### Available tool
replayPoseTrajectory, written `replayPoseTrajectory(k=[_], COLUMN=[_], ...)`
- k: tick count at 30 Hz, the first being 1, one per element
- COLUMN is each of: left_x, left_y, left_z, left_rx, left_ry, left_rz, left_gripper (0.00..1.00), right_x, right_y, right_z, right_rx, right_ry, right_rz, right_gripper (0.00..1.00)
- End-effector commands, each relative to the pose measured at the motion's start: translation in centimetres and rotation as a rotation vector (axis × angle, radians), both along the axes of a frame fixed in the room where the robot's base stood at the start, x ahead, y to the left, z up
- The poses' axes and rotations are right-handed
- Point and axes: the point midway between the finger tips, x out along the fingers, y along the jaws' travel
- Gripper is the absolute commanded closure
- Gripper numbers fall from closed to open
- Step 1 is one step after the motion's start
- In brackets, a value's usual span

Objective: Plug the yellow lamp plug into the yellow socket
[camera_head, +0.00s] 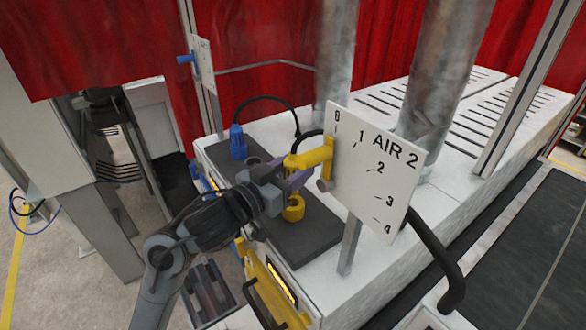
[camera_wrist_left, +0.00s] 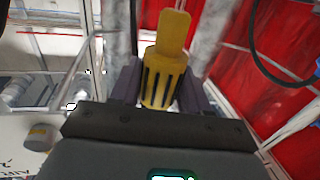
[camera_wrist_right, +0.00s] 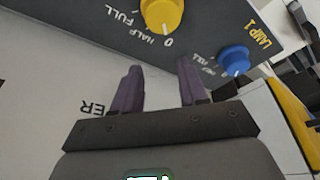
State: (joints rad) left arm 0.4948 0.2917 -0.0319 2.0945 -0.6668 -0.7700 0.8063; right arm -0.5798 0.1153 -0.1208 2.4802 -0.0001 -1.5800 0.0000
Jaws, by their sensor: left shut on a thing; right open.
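The yellow lamp plug (camera_wrist_left: 162,82), ribbed with dark slots, is between the purple fingers of my left gripper (camera_wrist_left: 165,92) in the left wrist view. In the head view my left gripper (camera_head: 285,180) is shut on it above the dark plate, and the plug (camera_head: 293,160) is partly hidden by the fingers. The yellow socket (camera_head: 293,208), a short ring with a dark opening, stands on the plate just below the gripper, apart from the plug. My right gripper (camera_wrist_right: 160,88) is open and empty in the right wrist view, in front of a knob panel; it is not visible in the head view.
The AIR 2 scale board (camera_head: 375,165) and its yellow lever (camera_head: 319,154) stand close right of my left gripper. A blue plug (camera_head: 237,142) with a black cable stands behind left. A yellow knob (camera_wrist_right: 162,14) and blue knob (camera_wrist_right: 233,60) are near my right gripper.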

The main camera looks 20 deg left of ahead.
Motion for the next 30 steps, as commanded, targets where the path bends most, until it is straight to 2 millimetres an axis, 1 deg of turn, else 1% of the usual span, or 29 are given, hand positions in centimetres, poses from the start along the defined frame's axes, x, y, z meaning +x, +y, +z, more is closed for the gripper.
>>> replayPoseTrajectory(k=[1,13,30], left_x=[0.0,0.0,0.0], left_y=[0.0,0.0,0.0], left_z=[-0.4,-2.0,-4.5], left_rx=[0.0,0.0,0.0], left_ry=[-0.001,-0.001,0.0], left_rz=[0.0,0.0,0.0], left_gripper=[0.87,0.87,0.87], right_x=[0.0,-0.1,0.0], right_y=[-0.1,-0.3,0.0], right_z=[-0.6,-2.6,-4.2], right_rx=[-0.003,-0.011,0.0], right_ry=[0.001,0.001,0.002], right_rz=[0.001,0.006,-0.001], right_gripper=[0.57,0.57,0.57])
